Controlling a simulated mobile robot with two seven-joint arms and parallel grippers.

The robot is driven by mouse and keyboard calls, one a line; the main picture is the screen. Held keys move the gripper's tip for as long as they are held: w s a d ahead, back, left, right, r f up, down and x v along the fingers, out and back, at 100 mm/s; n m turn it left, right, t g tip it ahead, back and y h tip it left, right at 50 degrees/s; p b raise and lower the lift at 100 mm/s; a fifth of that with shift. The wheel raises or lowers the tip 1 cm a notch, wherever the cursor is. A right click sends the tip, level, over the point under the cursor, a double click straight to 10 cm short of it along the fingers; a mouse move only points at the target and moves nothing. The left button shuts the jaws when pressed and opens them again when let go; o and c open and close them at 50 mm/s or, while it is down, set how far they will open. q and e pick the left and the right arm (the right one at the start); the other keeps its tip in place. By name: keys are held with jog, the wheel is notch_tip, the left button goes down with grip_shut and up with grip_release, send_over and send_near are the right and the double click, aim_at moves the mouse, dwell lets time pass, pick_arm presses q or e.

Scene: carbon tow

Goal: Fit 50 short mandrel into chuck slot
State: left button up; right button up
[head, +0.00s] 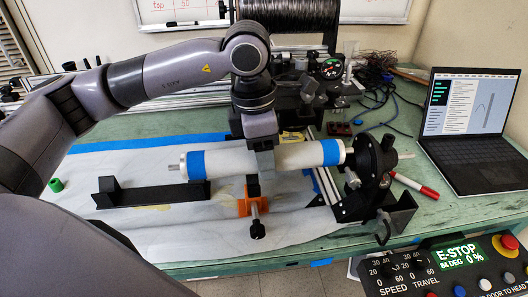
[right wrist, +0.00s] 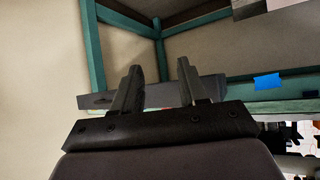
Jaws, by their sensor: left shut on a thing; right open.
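The mandrel (head: 230,162) is a white cylinder with a blue band near each end and a thin metal shaft at its left end. It lies nearly level above the sheet, its right end slightly higher. My left gripper (head: 262,165) is shut around its middle from above. The mandrel's right end meets the black chuck (head: 375,158) on its stand. A metal rod shows on the chuck's far side; I cannot tell whether it belongs to the mandrel. The slot itself is hidden. My right gripper (right wrist: 160,68) is open and empty in the right wrist view.
An orange support (head: 252,204) with a black knob is below the gripper. A green cap (head: 56,185) is far left.

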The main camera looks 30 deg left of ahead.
pick_arm(q)
jog(key=shift+b, duration=0.45)
dwell(0.6)
jog(key=shift+f+b, duration=1.55)
jog(key=shift+b, duration=0.05)
jog(key=o, duration=1.4)
jog(key=shift+o, duration=0.2)
jog(key=r, duration=0.7)
jog(key=shift+s+a+r, duration=0.1)
jog(key=shift+s+a, duration=0.15)
jog(key=shift+a, duration=0.05)
